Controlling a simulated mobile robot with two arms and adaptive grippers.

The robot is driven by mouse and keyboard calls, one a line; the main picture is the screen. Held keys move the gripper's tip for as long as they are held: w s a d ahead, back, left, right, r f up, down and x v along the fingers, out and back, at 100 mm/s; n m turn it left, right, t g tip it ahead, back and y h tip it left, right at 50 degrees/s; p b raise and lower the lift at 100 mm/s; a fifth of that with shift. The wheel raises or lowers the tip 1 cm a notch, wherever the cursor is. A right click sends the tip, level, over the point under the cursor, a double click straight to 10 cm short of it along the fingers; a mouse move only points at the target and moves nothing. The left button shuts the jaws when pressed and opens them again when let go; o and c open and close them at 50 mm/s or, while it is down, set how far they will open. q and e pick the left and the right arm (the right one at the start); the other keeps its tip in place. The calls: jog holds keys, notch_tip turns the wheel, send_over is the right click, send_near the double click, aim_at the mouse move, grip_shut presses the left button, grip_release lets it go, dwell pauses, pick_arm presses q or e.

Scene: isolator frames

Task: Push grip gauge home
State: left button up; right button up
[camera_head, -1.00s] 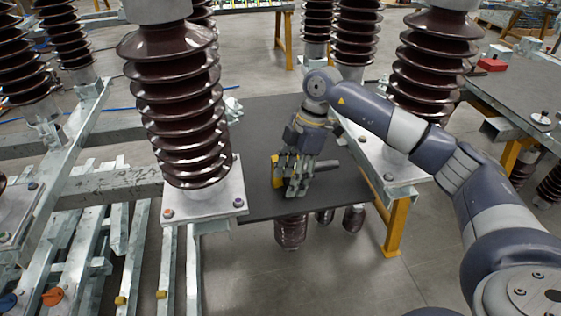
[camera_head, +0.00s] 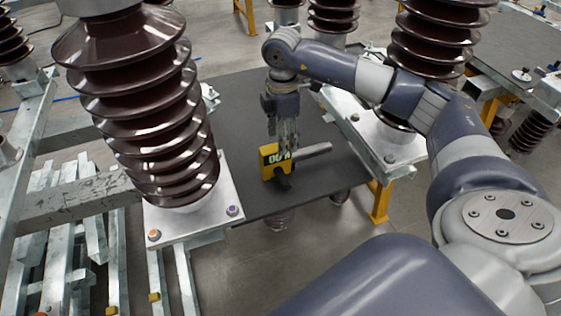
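The grip gauge (camera_head: 270,161), a yellow block with dark markings, is on the dark table board (camera_head: 250,202) between two brown insulators. A grey cylindrical bar (camera_head: 313,150) extends from beside it to the right, and a dark part shows below it. My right gripper (camera_head: 284,148) points down at the gauge, its fingers seen nearly edge-on beside the yellow block and bar. The fingertips are partly hidden, so I cannot tell whether they touch or grip the gauge. My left gripper is not in view.
A large ribbed brown insulator (camera_head: 150,110) on a bolted metal plate (camera_head: 195,222) stands left of the board. Another insulator (camera_head: 436,45) stands to the right, behind my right arm. A yellow table leg (camera_head: 380,203) is at the board's right corner. Some dark board is clear.

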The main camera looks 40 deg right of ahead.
notch_tip(320, 180, down, 4)
jog(key=shift+w+a+r+p, duration=0.15)
jog(key=shift+p, duration=0.25)
jog(key=shift+w+f, duration=0.1)
jog(key=shift+f, duration=0.45)
jog(key=c, duration=0.3)
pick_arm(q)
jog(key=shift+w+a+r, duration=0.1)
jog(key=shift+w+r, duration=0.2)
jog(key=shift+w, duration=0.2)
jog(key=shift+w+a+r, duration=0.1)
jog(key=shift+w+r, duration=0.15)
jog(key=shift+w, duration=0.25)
pick_arm(e)
jog(key=shift+r, duration=0.1)
grip_shut()
